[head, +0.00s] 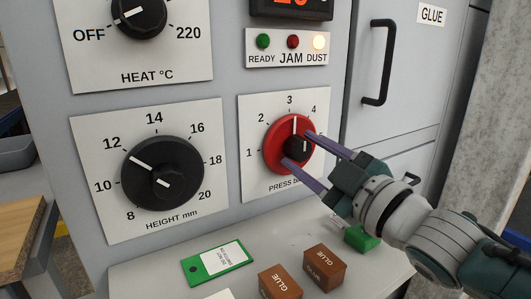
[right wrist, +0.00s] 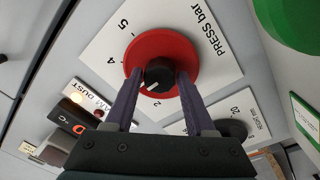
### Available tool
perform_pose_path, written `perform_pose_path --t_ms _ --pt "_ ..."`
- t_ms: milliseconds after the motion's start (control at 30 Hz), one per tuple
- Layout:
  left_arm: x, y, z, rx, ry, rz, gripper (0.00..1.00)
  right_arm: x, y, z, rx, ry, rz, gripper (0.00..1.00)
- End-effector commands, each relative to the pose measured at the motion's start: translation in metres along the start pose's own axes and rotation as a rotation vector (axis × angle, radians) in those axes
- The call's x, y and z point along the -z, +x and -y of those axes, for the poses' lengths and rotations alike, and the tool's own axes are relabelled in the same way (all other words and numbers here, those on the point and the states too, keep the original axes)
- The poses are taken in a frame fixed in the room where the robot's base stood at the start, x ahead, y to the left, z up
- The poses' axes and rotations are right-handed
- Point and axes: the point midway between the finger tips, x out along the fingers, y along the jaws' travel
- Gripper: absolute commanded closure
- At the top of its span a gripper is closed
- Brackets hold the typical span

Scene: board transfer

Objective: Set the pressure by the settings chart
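The red pressure dial (head: 272,152), labelled PRESS bar, is on a white plate on the grey machine front. Its white pointer line stands a little right of the 3. A black hub (head: 297,149) sticks out at its centre. My right gripper (head: 296,148) reaches in from the right, its two fingers on either side of the hub. In the right wrist view the fingertips (right wrist: 159,76) flank the hub (right wrist: 158,84), close to its sides and apparently not closed on it. The settings chart cannot be made out. My left gripper is not in view.
Left of the dial is a black height knob (head: 150,190), with a heat knob (head: 135,14) above it. The DUST lamp (head: 319,41) is lit. A green labelled card (head: 203,268) and two brown GLUE blocks (head: 325,267) lie on the ledge below. A door handle (head: 376,62) is at upper right.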

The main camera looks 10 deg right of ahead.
Motion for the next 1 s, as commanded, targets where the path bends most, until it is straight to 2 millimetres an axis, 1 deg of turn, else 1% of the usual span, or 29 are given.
perform_pose_path --t_ms 267,367,467,700,800,900,1000 --pt "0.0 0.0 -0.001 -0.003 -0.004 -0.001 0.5 0.0 0.0 0.0 0.0 -0.001 0.001 0.39" --pt "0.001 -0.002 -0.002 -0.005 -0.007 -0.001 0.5 0.0 -0.005 0.0 0.001 -0.001 0.002 0.39" --pt "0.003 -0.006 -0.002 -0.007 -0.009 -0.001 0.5 0.0 -0.018 0.0 0.003 -0.001 0.003 0.39" --pt "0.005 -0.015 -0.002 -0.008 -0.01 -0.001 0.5 0.0 -0.064 0.0 0.003 0.0 0.004 0.39" --pt "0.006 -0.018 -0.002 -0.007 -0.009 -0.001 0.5 0.0 -0.08 0.0 0.003 -0.001 0.003 0.39" --pt "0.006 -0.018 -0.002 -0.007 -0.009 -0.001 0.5 0.0 -0.091 0.0 0.001 -0.001 0.002 0.39" --pt "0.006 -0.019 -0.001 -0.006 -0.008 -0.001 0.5 0.0 -0.098 0.0 0.0 -0.001 0.001 0.39"
